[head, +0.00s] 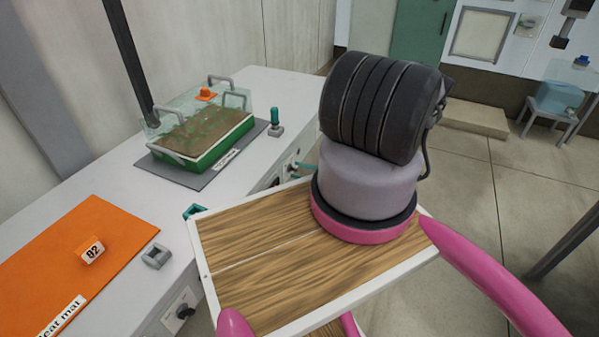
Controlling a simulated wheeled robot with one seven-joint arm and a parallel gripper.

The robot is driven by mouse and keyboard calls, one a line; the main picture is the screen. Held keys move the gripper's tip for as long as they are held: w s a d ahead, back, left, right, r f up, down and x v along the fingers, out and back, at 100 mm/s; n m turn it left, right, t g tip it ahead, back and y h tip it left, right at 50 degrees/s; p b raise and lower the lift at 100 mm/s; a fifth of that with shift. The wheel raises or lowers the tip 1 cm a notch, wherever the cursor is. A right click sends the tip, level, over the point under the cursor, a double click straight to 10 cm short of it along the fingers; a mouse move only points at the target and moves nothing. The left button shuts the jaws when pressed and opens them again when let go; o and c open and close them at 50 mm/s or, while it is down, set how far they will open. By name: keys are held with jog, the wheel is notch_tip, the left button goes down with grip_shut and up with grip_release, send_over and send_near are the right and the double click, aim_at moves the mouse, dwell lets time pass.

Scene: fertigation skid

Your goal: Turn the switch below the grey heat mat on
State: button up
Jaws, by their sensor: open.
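The grey heat mat (263,125) lies on the white bench, under a green seedling tray (205,160) with a clear lid. A white label shows at its front edge. On the bench front below and right of this mat, a light switch panel (291,166) with a dark part is seen at a steep angle. It is partly hidden by the wooden deck and my arm, and its switch setting cannot be made out. My gripper is not in view; only my arm's thick grey and black lower links show.
An orange heat mat (75,255) with an "82" tag lies nearer on the bench (155,215). A dark knob (183,312) is on the bench front below it. A small teal-topped item (275,122) stands beside the grey mat. Open floor (480,190) lies to the right.

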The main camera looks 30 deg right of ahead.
jog(key=shift+w+a, duration=0.15)
grip_shut()
